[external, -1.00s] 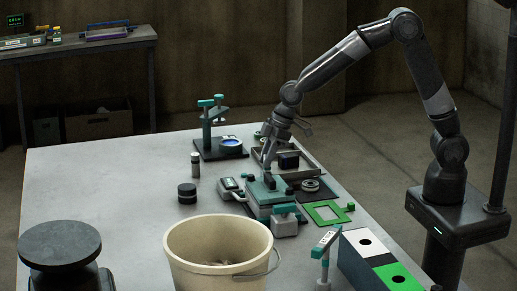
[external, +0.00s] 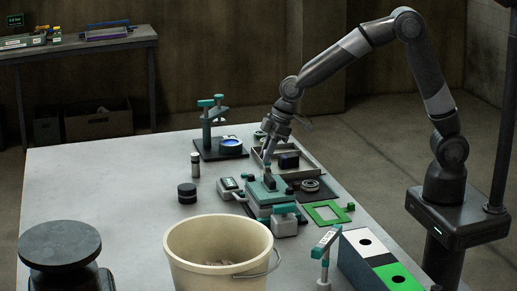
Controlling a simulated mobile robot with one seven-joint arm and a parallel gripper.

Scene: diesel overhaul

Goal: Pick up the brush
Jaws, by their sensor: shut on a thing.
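My gripper (external: 267,152) is over the teal fixture (external: 265,190) near the middle of the table. Its jaws are shut on a thin, small thing below them, which I take to be the brush (external: 267,163). The fingers hide much of it, and its bristles and full shape are too small to make out. A dark upright block (external: 270,182) stands on the fixture just below. I cannot tell whether the held thing touches the fixture.
A grey tray (external: 310,164) with a dark block lies behind and right. A green frame (external: 327,213) lies to the right. A teal-topped stand (external: 209,125) rises behind left. A cream bucket (external: 190,245) stands in front. The table's left side is mostly clear.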

